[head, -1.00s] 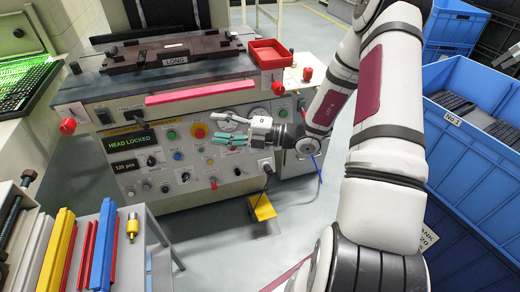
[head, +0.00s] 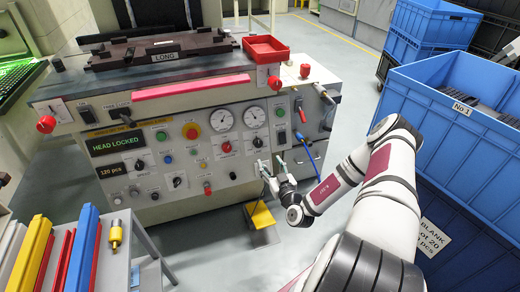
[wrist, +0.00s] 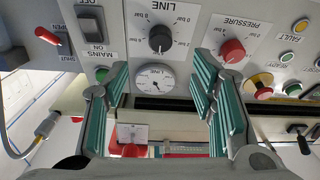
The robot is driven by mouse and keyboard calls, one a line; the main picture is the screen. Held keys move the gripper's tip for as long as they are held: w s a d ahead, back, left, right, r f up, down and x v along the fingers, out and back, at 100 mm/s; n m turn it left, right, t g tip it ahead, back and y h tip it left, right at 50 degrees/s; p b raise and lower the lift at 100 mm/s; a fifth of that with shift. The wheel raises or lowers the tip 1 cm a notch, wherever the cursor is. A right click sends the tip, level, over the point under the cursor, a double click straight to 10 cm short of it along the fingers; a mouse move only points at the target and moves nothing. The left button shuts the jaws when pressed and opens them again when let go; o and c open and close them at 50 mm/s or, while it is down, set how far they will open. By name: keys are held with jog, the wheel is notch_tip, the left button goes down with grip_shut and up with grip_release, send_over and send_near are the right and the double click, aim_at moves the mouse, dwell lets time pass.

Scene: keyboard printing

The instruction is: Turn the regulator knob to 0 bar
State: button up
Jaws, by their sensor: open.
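On the machine's front panel, a black knob marked LINE (head: 257,142), with bar markings around it, sits below the right gauge (head: 253,116). In the wrist view the LINE knob (wrist: 160,39) shows upside down at the top centre, with its gauge (wrist: 154,79) between my fingers. A red knob marked PRESSURE (head: 226,147) is to its left; it shows on the right of the wrist view (wrist: 232,50). My gripper (head: 270,167) is open and empty, just below the LINE knob, with teal finger pads; I see no contact.
A MAINS switch (wrist: 92,26) and a red-handled valve (wrist: 53,36) are near the LINE knob. A blue hose (head: 312,150) hangs at the panel's right. A yellow pedal (head: 259,215) is on the floor below. Blue crates (head: 455,150) stand at the right.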

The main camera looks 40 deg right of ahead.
aim_at(259, 145)
jog(key=b+x, duration=0.2)
jog(key=x, duration=0.8)
jog(key=shift+w+d+b, duration=0.1)
jog(key=shift+w+b, duration=0.25)
jog(key=shift+w, duration=0.05)
jog(key=c, duration=1.1)
